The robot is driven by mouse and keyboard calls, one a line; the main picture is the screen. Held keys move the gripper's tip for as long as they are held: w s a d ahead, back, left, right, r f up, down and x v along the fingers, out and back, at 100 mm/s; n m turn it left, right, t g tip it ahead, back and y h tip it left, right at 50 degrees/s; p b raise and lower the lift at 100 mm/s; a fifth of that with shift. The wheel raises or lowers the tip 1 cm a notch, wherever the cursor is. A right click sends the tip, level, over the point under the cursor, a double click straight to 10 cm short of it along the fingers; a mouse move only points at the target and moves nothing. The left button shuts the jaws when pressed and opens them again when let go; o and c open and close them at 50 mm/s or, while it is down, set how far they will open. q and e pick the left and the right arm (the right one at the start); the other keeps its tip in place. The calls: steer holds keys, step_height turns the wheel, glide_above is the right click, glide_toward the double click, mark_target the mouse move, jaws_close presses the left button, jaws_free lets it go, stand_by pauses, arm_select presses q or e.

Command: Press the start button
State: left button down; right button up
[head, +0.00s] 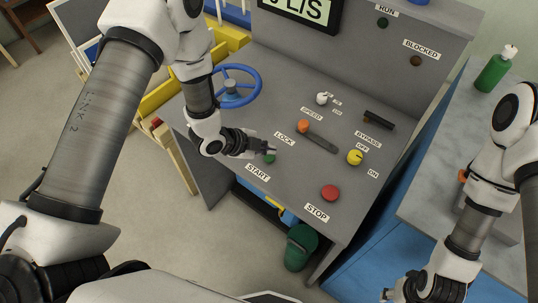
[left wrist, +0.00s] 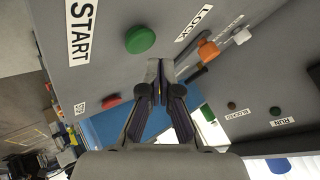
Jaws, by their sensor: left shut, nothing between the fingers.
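The green start button (head: 269,159) sits on the grey console panel above the START label. It also shows in the left wrist view (left wrist: 140,39), up and left of the fingertips. My left gripper (head: 270,148) is shut and empty, its tips right at the button's far side in the head view. In the left wrist view its closed fingers (left wrist: 161,72) appear apart from the button. The fingers cover part of the button in the head view. My right gripper (head: 392,294) is at the bottom right, partly cut off, away from the console.
On the panel are a red stop button (head: 330,192), an orange lock lever (head: 303,127), a white speed knob (head: 322,99), a yellow bypass knob (head: 355,157) and a black handle (head: 379,120). A blue handwheel (head: 236,72) stands behind my left wrist. A green bottle (head: 494,70) stands at right.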

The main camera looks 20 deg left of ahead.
mark_target(267, 157)
arm_select(q)
steer(key=shift+f, duration=0.1)
steer(key=shift+f+b, duration=0.35)
steer(key=shift+b, duration=0.05)
steer(key=shift+f+b, duration=0.45)
steer(key=shift+f, duration=0.05)
stand_by(0.7)
steer(key=shift+s+r+p, duration=0.1)
steer(key=shift+r+p, duration=0.6)
steer(key=shift+r, duration=0.3)
steer(key=shift+r, duration=0.1)
step_height(267, 157, up, 6)
steer(key=p, duration=0.4)
